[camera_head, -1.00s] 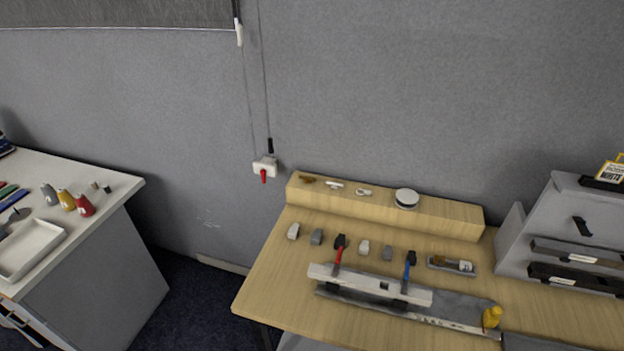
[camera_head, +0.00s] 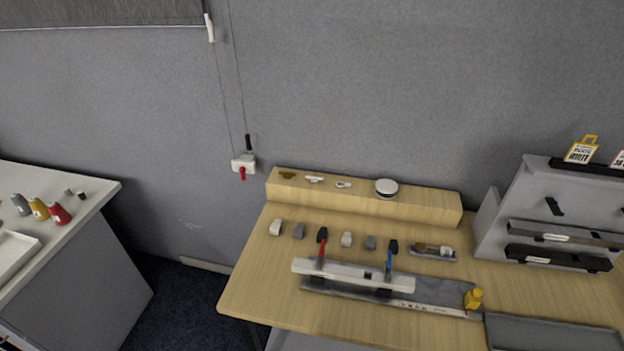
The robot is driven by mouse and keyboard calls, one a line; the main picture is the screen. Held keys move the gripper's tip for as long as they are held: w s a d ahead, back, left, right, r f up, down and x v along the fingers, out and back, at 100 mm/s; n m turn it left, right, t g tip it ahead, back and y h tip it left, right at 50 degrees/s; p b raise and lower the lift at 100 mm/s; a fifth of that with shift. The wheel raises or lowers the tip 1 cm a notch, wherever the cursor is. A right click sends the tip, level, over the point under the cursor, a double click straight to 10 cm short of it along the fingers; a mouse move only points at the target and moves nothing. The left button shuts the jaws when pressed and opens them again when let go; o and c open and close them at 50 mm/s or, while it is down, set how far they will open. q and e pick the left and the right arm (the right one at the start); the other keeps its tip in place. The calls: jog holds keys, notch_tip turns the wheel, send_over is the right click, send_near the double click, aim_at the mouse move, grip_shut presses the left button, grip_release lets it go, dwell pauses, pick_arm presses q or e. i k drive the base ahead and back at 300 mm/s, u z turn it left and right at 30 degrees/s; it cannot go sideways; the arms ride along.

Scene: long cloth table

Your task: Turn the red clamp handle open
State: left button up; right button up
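A red clamp handle (camera_head: 321,250) with a dark tip stands upright at the left part of a pale clamp bar (camera_head: 350,275) on the wooden table (camera_head: 250,285). A similar blue handle (camera_head: 389,262) stands upright farther right on the same bar. The bar lies over a grey mat or cloth strip (camera_head: 435,292) with a ruler-like front edge. A small red lever (camera_head: 242,173) also hangs from a white box on the wall. Neither of my grippers is in view.
A raised wooden ledge (camera_head: 360,203) holds small items and a round white tin (camera_head: 386,187). Several small grey and white blocks line the table. A yellow bottle-like object (camera_head: 473,299) stands right of the bar. A grey rack (camera_head: 515,200) is at the right, a white table (camera_head: 85,195) at the left.

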aim_at(322, 252)
jog(key=z, duration=0.75)
jog(key=k, duration=1.1)
jog(key=u, duration=1.25)
jog(key=i, duration=0.5)
jog(key=u, duration=0.05)
